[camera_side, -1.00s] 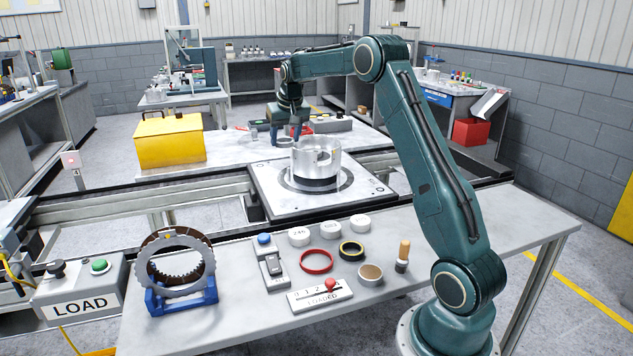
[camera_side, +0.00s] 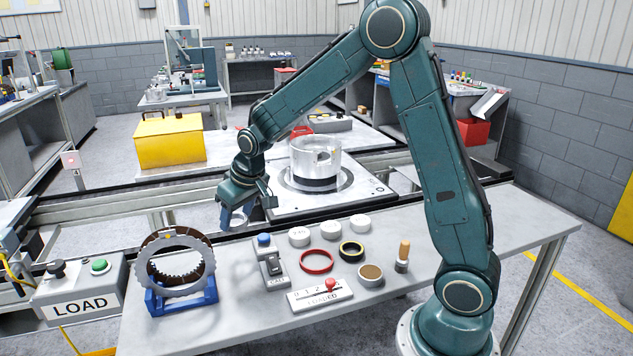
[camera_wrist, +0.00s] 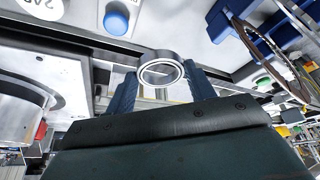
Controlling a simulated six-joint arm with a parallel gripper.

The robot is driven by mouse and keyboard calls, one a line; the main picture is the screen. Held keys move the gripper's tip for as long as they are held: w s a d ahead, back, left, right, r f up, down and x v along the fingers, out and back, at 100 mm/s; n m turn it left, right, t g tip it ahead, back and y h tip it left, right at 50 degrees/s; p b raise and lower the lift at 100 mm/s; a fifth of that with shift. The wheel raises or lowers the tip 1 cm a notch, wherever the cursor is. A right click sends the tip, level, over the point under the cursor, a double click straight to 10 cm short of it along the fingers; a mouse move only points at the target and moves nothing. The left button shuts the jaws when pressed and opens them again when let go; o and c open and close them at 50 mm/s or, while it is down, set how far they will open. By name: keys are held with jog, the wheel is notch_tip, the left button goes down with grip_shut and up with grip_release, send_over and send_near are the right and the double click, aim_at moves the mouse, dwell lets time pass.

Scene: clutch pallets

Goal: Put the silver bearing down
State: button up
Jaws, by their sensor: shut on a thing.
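The silver bearing (camera_wrist: 160,70) is a metal ring with a dark band inside its rim. In the wrist view it sits between the two blue fingers of my gripper (camera_wrist: 162,88), which is shut on it. The bearing (camera_side: 236,222) shows small there, partly hidden by the fingers. It is held in the air, left of the pallet (camera_side: 350,205).
A clear housing (camera_side: 315,158) stands on the pallet. The near table holds a blue-button switch box (camera_side: 270,262), a red ring (camera_side: 316,261), a black-yellow ring (camera_side: 351,250), several white caps and a blue stand (camera_side: 180,298) with toothed rings. Bare table lies between stand and switch box.

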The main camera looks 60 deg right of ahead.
jog(key=shift+n+y, duration=0.3)
jog(key=shift+n, duration=0.5)
jog(key=s+a, duration=0.1)
jog(key=a, duration=0.1)
jog(key=s+a+f, duration=0.1)
jog(key=s+a, duration=0.1)
jog(key=s+a+f, duration=0.1)
jog(key=a, duration=0.1)
jog(key=shift+s+a, duration=0.1)
jog(key=shift+s, duration=0.2)
jog(key=shift+d+r+m, duration=0.15)
jog(key=shift+d+m, duration=0.15)
jog(key=shift+d, duration=0.35)
jog(key=s+d+r+m+g+h, duration=0.1)
jog(key=s+d+r+m+h, duration=0.2)
jog(key=d+m, duration=0.45)
jog(key=s+d+r+m+g+h, duration=0.1)
jog(key=s+d+r+m, duration=0.3)
jog(key=d, duration=0.6)
jog(key=s+d+r+m+g, duration=0.3)
jog(key=s+d+m, duration=0.1)
jog(key=s+m, duration=0.4)
jog(key=s+d+r+m+g+y, duration=0.1)
jog(key=s+d+r+m+g, duration=0.2)
jog(key=s+m, duration=0.5)
jog(key=shift+s+d+r, duration=0.35)
jog(key=shift+s+d, duration=0.45)
jog(key=shift+d, duration=0.05)
